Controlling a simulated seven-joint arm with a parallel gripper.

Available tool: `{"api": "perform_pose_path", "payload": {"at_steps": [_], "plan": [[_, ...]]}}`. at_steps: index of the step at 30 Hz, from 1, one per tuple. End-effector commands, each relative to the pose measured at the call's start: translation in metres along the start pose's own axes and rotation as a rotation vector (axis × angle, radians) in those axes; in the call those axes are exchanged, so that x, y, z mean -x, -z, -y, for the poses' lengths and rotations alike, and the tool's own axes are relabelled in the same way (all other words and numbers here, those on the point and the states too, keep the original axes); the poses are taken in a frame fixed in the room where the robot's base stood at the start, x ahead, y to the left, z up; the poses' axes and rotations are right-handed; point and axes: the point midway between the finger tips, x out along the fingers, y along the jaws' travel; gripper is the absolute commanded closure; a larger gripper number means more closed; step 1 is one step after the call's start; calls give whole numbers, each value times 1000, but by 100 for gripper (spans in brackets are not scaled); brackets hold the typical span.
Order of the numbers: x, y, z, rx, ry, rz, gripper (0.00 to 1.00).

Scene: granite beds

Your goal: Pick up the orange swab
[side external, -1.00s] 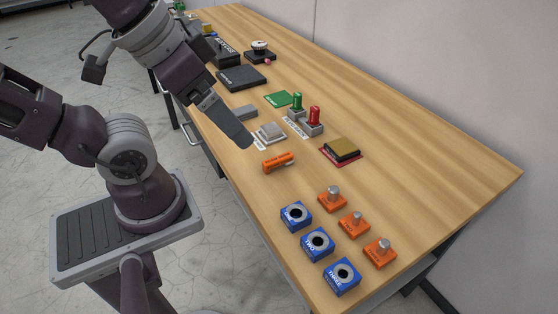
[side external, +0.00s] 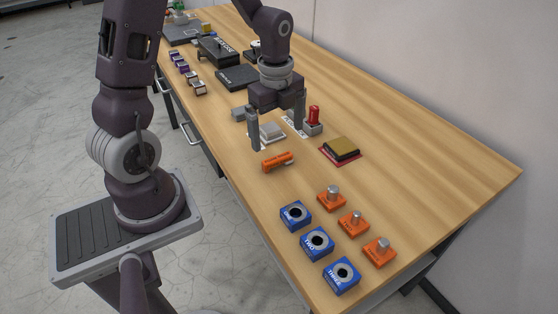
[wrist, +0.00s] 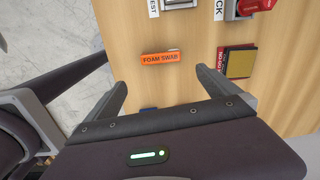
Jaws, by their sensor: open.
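The orange swab (side external: 278,162) lies on the wooden table near its front edge. In the wrist view the swab (wrist: 160,58) reads "FOAM SWAB" and lies crosswise, ahead of my fingertips. My gripper (side external: 277,140) is open with nothing between its fingers. It hangs pointing down above the table, behind the swab in the side view. In the wrist view my gripper (wrist: 163,82) has its two fingers spread wider than the swab's length.
A grey block on a white label (side external: 269,132) stands behind the swab. A red-topped post (side external: 314,118) and a gold-topped pad on red (side external: 341,150) are to the right. Blue boxes (side external: 317,243) and orange knob blocks (side external: 353,223) stand nearer the camera.

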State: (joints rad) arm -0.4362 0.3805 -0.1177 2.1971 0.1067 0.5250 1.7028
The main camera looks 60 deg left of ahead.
Motion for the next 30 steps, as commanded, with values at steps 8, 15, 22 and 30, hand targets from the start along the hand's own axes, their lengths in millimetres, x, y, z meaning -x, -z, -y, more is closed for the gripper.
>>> {"api": "perform_pose_path", "payload": {"at_steps": [8, 15, 22, 30], "plan": [[-45, -8, 2, -126, -35, -24, 0], [-87, -11, 6, -123, -36, -24, 0], [-95, -11, 6, -124, -31, -22, 0], [-95, -11, 6, -123, -32, -22, 41]]}}
